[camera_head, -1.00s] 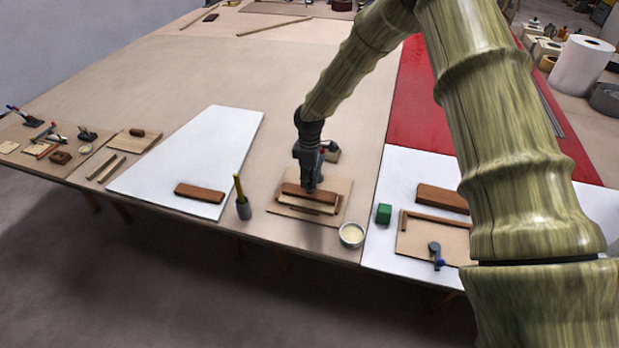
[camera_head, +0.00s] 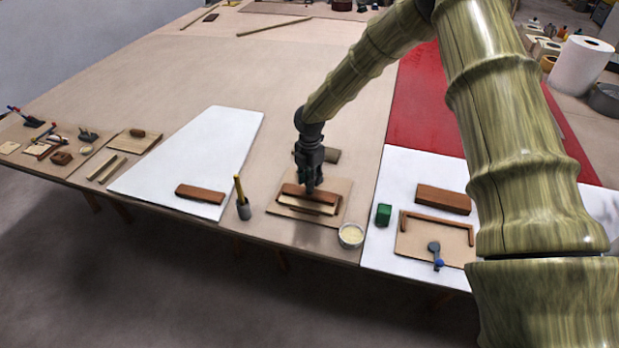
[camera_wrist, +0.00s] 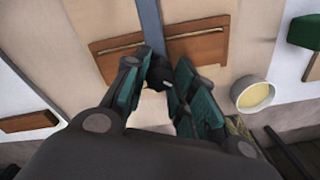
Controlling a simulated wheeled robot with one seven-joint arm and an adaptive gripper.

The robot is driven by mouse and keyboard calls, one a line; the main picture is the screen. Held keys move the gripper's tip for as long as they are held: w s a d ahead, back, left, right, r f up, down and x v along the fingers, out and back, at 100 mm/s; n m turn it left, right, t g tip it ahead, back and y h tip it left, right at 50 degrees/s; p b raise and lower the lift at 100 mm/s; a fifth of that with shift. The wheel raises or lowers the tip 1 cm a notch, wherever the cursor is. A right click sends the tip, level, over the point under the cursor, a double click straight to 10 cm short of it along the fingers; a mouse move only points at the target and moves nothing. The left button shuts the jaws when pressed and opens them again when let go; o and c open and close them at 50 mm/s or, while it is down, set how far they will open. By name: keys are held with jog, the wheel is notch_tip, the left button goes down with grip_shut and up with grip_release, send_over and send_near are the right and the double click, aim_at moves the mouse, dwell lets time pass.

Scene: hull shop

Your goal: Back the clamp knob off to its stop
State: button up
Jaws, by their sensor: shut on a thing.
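My gripper (camera_head: 311,183) points down over the wooden clamp-up at the front of the bench in the head view. In the wrist view its two teal fingers (camera_wrist: 160,88) are shut on a small dark knob (camera_wrist: 158,72). The knob sits at the end of a blue-grey clamp bar (camera_wrist: 150,22). The bar crosses a brown wooden strip (camera_wrist: 203,42) lying on a pale board (camera_wrist: 205,15). In the head view the strip (camera_head: 293,190) and board (camera_head: 338,190) are below the gripper, which hides the knob there.
A cup of pale paste (camera_head: 350,235) stands right of the board, also in the wrist view (camera_wrist: 253,95). A green block (camera_head: 384,214) and a framed panel with a small clamp (camera_head: 435,250) lie farther right. A grey pot with a yellow handle (camera_head: 243,209) stands left.

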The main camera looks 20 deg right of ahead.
jog(key=n, duration=0.4)
jog(key=shift+w+r, duration=0.15)
jog(key=shift+r, duration=0.05)
jog(key=shift+n+p, duration=0.45)
jog(key=shift+n, duration=1.35)
jog(key=o, duration=0.8)
jog(key=shift+o, duration=1.3)
jog(key=shift+f, duration=0.1)
notch_tip(320, 180, up, 12)
